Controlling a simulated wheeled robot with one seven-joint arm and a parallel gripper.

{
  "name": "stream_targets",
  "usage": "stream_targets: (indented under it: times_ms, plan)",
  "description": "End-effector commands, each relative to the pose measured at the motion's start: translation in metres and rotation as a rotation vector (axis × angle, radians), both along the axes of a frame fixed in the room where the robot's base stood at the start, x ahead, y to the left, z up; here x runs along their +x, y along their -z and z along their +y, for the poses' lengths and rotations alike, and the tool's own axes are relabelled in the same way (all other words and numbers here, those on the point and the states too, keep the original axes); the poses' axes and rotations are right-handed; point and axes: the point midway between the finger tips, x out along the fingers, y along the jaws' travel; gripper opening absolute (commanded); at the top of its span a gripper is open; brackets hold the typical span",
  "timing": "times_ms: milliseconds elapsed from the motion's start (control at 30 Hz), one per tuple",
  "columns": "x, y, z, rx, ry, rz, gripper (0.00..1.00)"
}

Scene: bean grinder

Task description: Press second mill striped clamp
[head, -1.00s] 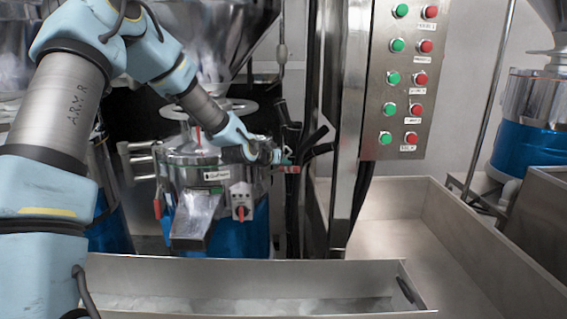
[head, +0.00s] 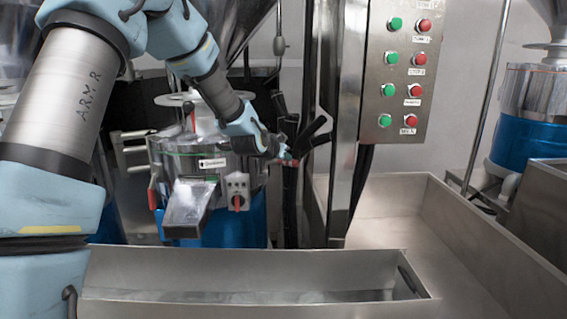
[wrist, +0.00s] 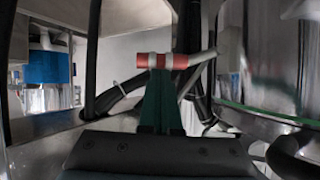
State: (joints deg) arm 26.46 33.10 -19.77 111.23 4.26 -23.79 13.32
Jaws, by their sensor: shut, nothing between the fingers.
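A steel mill (head: 220,160) with a blue lower body stands left of centre in the head view. A red and white striped clamp handle (head: 291,162) is at its right side. The same striped clamp (wrist: 178,62) lies crosswise in the wrist view, with a pale arm running to its right. My gripper (head: 282,152) is shut and empty at the mill's right side. In the wrist view, my gripper's dark green fingers (wrist: 162,74) point up at the clamp and overlap its lower edge. I cannot tell whether they touch it.
A button panel (head: 397,80) on a steel post (head: 349,130) stands right of the mill. Dark hoses (head: 307,130) hang just beyond my gripper. A steel trough (head: 240,268) lies in front. Another mill (head: 528,125) stands far right. A red lever (head: 153,193) is on the mill's left side.

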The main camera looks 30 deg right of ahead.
Motion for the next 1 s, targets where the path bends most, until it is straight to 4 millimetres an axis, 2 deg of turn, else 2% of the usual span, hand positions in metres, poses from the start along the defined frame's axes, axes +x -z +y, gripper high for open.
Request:
stream_targets:
  times_ms: [33,500,1000]
  plan:
    - [-0.004,0.012,-0.004,0.022,0.006,-0.031,0.00]
    - [-0.012,0.042,-0.009,0.267,0.006,-0.349,0.00]
    - [-0.005,0.083,-0.003,0.554,0.002,-0.727,0.00]
